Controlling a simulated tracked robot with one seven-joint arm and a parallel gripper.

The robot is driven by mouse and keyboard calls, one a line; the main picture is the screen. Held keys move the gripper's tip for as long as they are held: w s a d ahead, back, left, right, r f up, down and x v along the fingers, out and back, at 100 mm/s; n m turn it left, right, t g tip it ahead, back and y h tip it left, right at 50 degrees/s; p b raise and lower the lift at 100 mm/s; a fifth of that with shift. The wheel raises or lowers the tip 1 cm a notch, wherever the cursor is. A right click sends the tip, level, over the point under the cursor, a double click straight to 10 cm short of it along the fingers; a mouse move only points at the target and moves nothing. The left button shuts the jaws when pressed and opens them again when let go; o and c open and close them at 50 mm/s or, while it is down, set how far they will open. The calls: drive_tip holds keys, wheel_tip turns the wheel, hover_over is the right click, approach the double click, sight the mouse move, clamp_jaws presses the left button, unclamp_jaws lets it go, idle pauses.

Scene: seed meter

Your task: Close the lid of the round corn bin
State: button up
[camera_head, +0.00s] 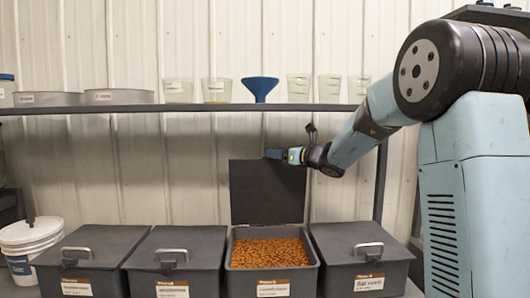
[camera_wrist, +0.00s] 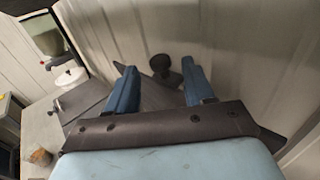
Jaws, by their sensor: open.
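An open dark grey square bin (camera_head: 231,265) full of orange-brown kernels stands third from the left in the row in the head view. Its label is too small to read. Its lid (camera_head: 266,195) is raised upright at the back against the wall. My gripper (camera_head: 270,153) is at the top edge of the raised lid; I cannot tell if it touches. In the wrist view my gripper (camera_wrist: 158,78) has its two blue fingers spread wide. A dark panel, probably the lid, and a dark round knob (camera_wrist: 160,63) show between and beyond the fingers.
Closed handled bins stand left (camera_head: 172,246) and right (camera_head: 362,243) of the open one. A white round bucket (camera_head: 30,240) stands far left. A shelf (camera_head: 200,108) above holds beakers, pans and a blue funnel (camera_head: 260,88). A dark post (camera_head: 380,180) stands right of the lid.

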drive_tip(key=x, duration=0.6)
drive_tip(key=shift+w+a, duration=0.2)
clamp_jaws()
idle(0.5)
